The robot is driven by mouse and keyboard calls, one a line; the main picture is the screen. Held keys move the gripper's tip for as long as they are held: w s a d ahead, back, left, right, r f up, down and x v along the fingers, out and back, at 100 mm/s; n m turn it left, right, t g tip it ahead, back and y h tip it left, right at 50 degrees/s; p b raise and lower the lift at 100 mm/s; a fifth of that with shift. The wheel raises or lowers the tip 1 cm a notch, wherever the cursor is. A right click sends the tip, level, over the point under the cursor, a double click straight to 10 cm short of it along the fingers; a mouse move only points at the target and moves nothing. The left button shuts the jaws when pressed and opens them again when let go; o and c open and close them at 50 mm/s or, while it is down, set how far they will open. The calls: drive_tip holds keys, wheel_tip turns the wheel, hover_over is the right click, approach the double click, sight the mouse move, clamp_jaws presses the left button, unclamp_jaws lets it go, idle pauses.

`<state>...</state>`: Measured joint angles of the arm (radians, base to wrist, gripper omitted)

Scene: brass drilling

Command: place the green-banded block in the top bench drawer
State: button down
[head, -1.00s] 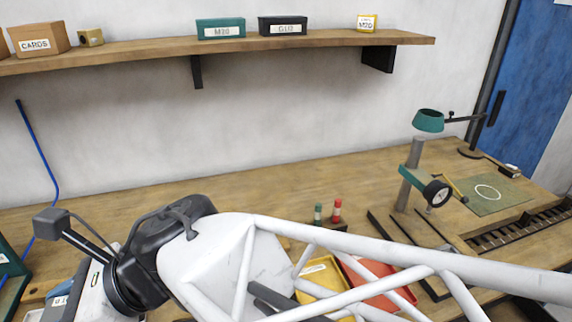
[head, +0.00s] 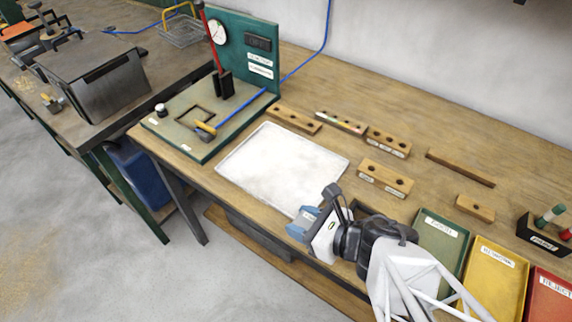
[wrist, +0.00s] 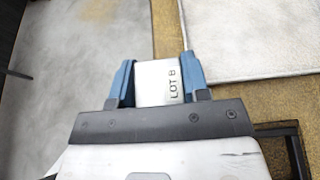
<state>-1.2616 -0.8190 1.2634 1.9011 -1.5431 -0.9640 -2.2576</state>
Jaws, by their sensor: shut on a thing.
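My gripper (head: 305,222) is at the bench's front edge, beside the right corner of the white mat. Its blue fingers (wrist: 158,65) are shut on a pale block (wrist: 154,84) marked "LOT B", seen between them in the wrist view. No green band shows on the visible face. In the head view the block is hardly distinguishable from the fingers. A dark grey unit (head: 262,238) sits under the bench front; I cannot tell whether it is the drawer or whether it is open.
The white mat (head: 280,165) lies flat on the bench. Several wooden hole blocks stand behind it. Green (head: 438,240), yellow (head: 492,275) and red (head: 545,300) trays are on the right. A green-based gauge stand (head: 205,115) is on the left. Open floor lies in front.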

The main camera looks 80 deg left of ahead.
drive_tip(key=shift+a, duration=0.15)
hover_over(292, 183)
drive_tip(key=shift+f, duration=0.7)
idle(0.4)
drive_tip(key=shift+f, duration=1.75)
drive_tip(key=shift+f, duration=0.1)
drive_tip(key=c, duration=0.6)
unclamp_jaws()
drive_tip(key=shift+f, duration=0.1)
